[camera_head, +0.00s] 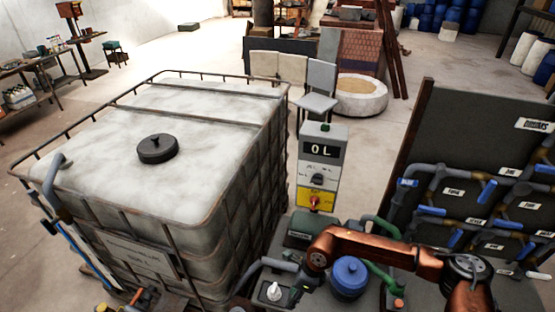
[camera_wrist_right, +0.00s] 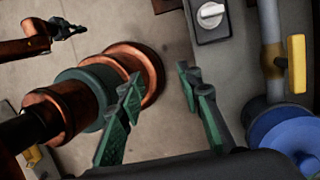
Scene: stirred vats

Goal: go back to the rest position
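My right arm comes in from the right in the head view, and its dark gripper (camera_head: 294,296) hangs low between a white knob (camera_head: 274,291) and a blue-lidded round vessel (camera_head: 349,275). The left gripper is not clear in the head view.
A large caged white tank (camera_head: 215,105) fills the left of the head view. A control post reading 0 L (camera_head: 319,150) stands behind the right gripper. A dark panel with blue-handled valves (camera_head: 470,160) stands at the right. Green hose and pipes run close to the right arm.

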